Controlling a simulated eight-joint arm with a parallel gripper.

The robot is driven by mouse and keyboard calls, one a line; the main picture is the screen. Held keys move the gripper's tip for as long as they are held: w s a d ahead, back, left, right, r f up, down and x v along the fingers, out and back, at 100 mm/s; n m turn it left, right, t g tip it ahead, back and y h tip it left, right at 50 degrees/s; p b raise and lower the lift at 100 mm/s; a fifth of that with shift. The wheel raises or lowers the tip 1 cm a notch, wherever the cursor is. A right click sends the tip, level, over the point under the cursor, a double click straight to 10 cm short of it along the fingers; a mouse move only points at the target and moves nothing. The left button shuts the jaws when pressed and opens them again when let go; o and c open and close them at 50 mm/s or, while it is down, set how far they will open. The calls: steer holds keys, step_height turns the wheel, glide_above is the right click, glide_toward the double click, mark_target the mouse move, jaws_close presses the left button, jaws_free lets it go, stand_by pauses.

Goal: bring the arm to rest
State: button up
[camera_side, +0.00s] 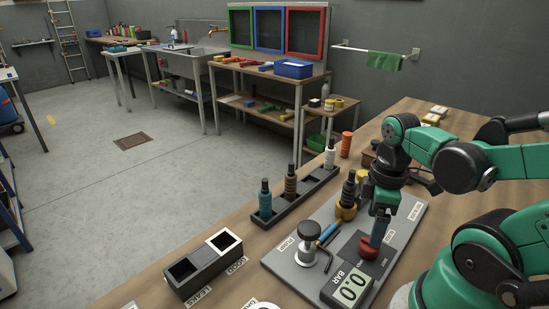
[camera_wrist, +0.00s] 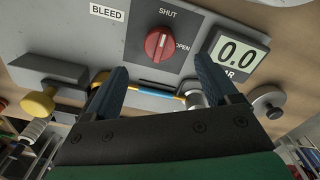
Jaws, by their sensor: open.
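My gripper (camera_side: 379,236) points down over the grey panel (camera_side: 291,261) in the side view, with its fingertips close to the red knob (camera_side: 368,247). In the wrist view my gripper (camera_wrist: 161,68) has its two blue fingers wide apart and nothing between them. There the red knob (camera_wrist: 159,44) lies beyond the fingertips, its white mark in line with the SHUT label. I cannot tell from the side view whether a finger touches it. The gauge (camera_side: 349,287) reads 0.0 BAR; it also shows in the wrist view (camera_wrist: 238,52).
A black rack (camera_side: 300,203) holds teal, brown and white pieces. A two-compartment box (camera_side: 203,265) sits front left, labelled LEAKS and GOOD.

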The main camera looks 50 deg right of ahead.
steer(key=shift+w+r, duration=0.1)
stand_by(0.3)
steer(key=w+a+r+m+t, duration=0.5)
steer(key=w+a+r+t, duration=0.1)
steer(key=w, duration=0.4)
steer(key=shift+w+a+r+t, duration=0.2)
steer(key=shift+w+a+t, duration=0.2)
steer(key=shift+a+t, duration=0.3)
